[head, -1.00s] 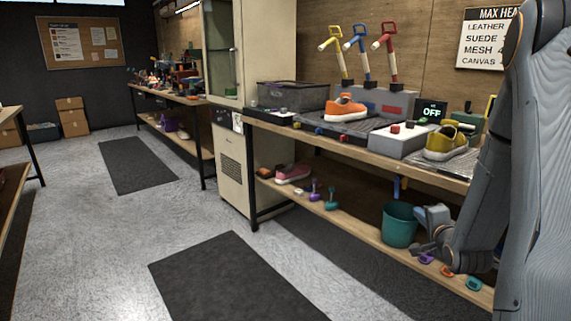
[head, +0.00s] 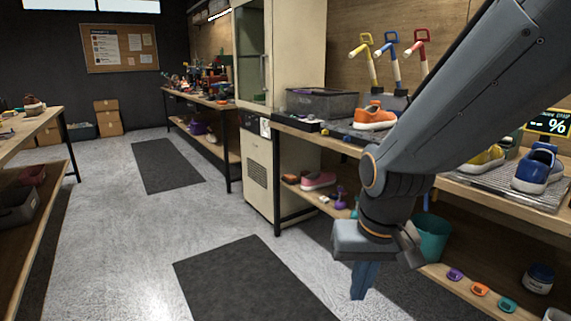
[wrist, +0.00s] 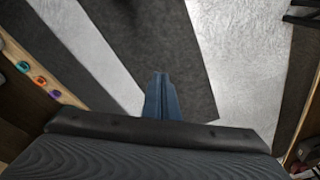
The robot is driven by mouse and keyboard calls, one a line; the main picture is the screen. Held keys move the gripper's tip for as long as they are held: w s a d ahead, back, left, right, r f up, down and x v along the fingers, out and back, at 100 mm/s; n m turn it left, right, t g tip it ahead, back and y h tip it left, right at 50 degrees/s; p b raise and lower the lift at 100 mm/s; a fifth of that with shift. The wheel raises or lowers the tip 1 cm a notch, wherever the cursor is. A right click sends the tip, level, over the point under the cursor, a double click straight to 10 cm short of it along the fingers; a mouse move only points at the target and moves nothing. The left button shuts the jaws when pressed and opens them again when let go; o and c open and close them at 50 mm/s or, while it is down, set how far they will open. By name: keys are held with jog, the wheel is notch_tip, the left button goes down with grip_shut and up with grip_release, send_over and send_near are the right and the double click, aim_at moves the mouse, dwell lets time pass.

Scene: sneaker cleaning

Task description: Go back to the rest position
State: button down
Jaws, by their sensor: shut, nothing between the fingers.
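My gripper (head: 362,280) hangs in front of the workbench on the right, over the floor, pointing down. Its blue fingers are closed together and hold nothing. In the wrist view my gripper (wrist: 160,80) also shows shut, above a dark floor mat (wrist: 160,45) and the grey floor. My arm crosses the right part of the head view and hides part of the bench.
The workbench carries an orange sneaker (head: 374,118), a yellow sneaker (head: 484,160) and a blue sneaker (head: 539,171). Its lower shelf holds a teal bucket (head: 433,240) and a pink shoe (head: 318,181). Another table (head: 45,122) stands left.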

jog(key=s+a+r+n+g+p, duration=0.1)
jog(key=s+a+r+n+g, duration=0.1)
jog(key=s, duration=0.6)
jog(key=d+r+m+p, duration=0.2)
jog(key=d+r+p, duration=0.5)
jog(key=p, duration=0.7)
jog(key=shift+w+d+r, duration=0.3)
jog(key=shift+d, duration=0.1)
